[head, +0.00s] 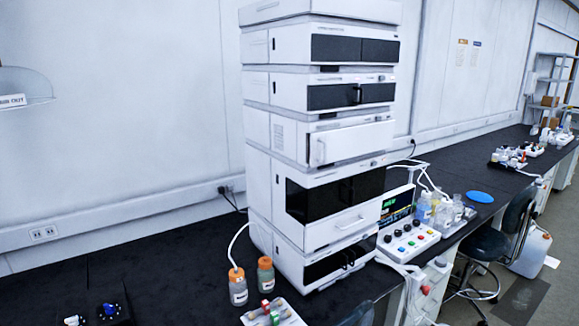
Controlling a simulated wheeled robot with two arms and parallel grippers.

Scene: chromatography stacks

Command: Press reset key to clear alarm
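A control panel (408,241) with several coloured buttons and dark knobs stands on the black bench, just right of the tall white instrument stack. A tilted dark screen (397,206) with green lettering rises behind the panel. Neither of my grippers can be made out in the head view.
The white chromatography stack (322,130) fills the middle. Two capped bottles (238,287) (265,274) and a vial tray (290,317) stand in front of it. A stool (484,243) stands by the bench.

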